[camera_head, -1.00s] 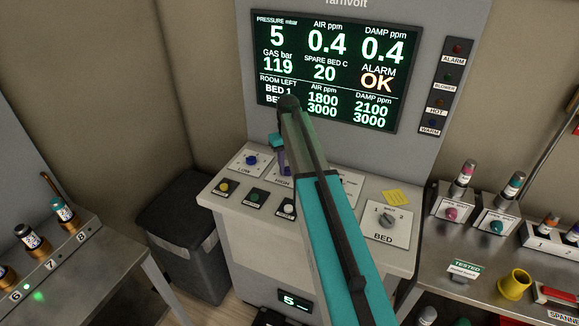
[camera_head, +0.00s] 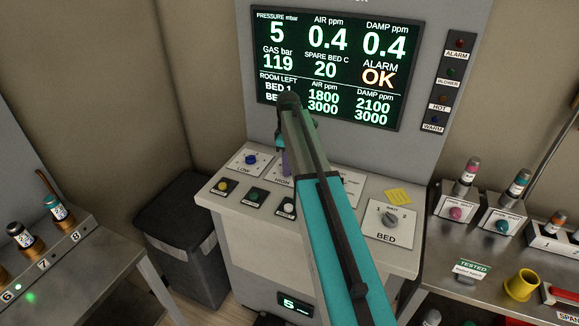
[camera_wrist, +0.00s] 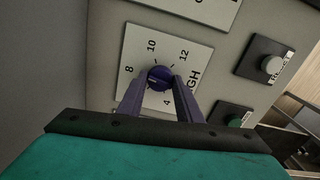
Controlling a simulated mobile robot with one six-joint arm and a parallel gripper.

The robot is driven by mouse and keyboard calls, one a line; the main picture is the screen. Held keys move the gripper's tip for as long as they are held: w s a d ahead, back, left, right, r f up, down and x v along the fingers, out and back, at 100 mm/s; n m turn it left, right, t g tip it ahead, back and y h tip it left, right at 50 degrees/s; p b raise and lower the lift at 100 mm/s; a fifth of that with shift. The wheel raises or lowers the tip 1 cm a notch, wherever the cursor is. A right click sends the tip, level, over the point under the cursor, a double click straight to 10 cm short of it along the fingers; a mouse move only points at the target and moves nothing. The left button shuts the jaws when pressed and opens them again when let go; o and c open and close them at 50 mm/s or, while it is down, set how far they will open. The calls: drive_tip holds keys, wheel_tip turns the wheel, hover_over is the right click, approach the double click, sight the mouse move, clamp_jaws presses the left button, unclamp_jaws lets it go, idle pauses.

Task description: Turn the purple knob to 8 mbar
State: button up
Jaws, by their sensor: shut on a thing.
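The purple knob (camera_wrist: 158,78) sits on a white HIGH dial plate (camera_wrist: 181,65) in the wrist view. The figures 4, 8, 10 and 12 are readable around it; the place between 4 and 8 is behind a finger. My gripper (camera_wrist: 160,88) is shut on the knob, one purple finger on each side. In the head view my arm hides the knob and most of its plate (camera_head: 280,181). The large display (camera_head: 325,65) reads pressure 5 mbar.
A blue LOW knob (camera_head: 251,159) is left of the HIGH plate. Yellow, green and white buttons (camera_head: 289,208) lie in front. The BED switch (camera_head: 389,218) is to the right. A black bin (camera_head: 178,240) stands left of the console.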

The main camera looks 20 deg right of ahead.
drive_tip(key=shift+n, duration=0.6)
drive_tip(key=o, duration=1)
drive_tip(key=shift+o, duration=0.2)
drive_tip(key=shift+r, duration=0.2)
wheel_tip(320, 180, up, 14)
drive_tip(key=b, duration=0.4)
drive_tip(key=shift+f, duration=0.25)
